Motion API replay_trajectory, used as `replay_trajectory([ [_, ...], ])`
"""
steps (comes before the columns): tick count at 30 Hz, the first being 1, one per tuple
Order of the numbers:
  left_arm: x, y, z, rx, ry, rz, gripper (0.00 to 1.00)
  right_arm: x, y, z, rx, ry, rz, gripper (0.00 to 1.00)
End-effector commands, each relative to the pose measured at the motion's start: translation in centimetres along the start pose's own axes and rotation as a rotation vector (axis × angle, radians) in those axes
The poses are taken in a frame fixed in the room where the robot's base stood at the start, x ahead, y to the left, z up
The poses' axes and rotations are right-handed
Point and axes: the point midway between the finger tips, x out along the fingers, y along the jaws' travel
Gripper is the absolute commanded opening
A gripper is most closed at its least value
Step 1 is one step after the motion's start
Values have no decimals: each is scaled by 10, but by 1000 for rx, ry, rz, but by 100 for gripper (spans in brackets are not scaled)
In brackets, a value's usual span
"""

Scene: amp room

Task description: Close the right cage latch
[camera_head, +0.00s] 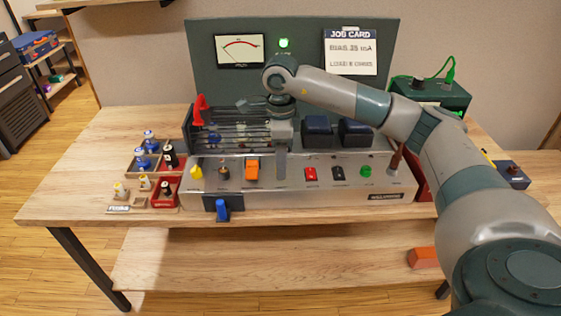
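The amp chassis (300,190) stands on the wooden bench with a barred cage (228,139) on its left half. A red latch (200,108) stands raised at the cage's left end. I cannot make out the right cage latch; my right gripper and wrist cover the cage's right end. My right gripper (281,172) points down there, in front of the cage's right edge. Its fingers show as one narrow grey shape, so I cannot tell whether they are open or shut, or touching anything. My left gripper is not in view.
Two dark transformer blocks (317,131) sit on the chassis right of my gripper. Knobs and switches line its front, including an orange switch (252,169). A meter panel (205,83) rises behind.

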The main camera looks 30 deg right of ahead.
Motion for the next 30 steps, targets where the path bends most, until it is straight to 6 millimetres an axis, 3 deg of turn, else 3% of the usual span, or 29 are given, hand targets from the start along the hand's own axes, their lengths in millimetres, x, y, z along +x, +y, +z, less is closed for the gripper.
replay_trajectory([
  [8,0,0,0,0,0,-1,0,-1,1,0,0,1,2,41],
  [14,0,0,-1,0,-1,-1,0,-14,0,0,0,0,2,41],
  [20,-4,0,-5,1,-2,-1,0,-44,0,1,-1,-1,-1,41],
  [30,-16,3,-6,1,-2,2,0,-114,0,1,0,-2,-2,41],
])
